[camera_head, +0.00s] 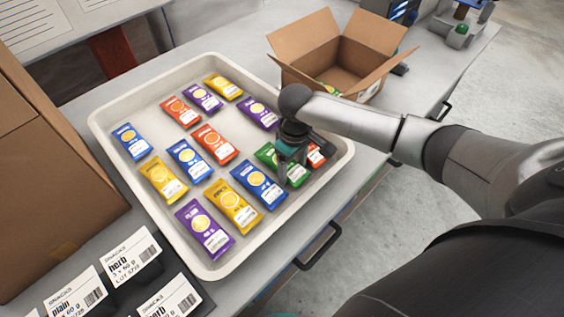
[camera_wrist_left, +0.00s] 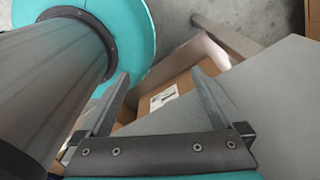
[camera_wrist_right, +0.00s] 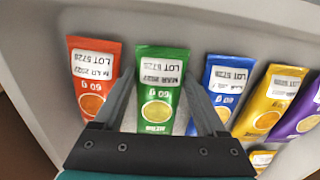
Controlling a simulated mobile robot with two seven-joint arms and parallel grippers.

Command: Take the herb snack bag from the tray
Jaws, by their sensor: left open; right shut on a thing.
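The tray (camera_head: 110,128) is pale and shallow and lies on the grey bench. The herb snack bag (camera_head: 268,154) is green and lies near the tray's right end, between a blue bag and a red bag. My right gripper (camera_head: 287,172) is over it from above and hides part of it. In the right wrist view its fingers (camera_wrist_right: 158,82) close on both sides of the green bag (camera_wrist_right: 157,98), which appears still at tray level. My left gripper (camera_wrist_left: 160,74) is open and empty in the left wrist view, with a cardboard surface beyond it.
Several blue, red, yellow and purple bags (camera_head: 204,222) lie in rows close by in the tray. An open cardboard box (camera_head: 372,58) with something green inside stands behind. A large brown carton (camera_head: 45,190) stands at left. Printed labels (camera_head: 132,257), some reading herb, are at the front left.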

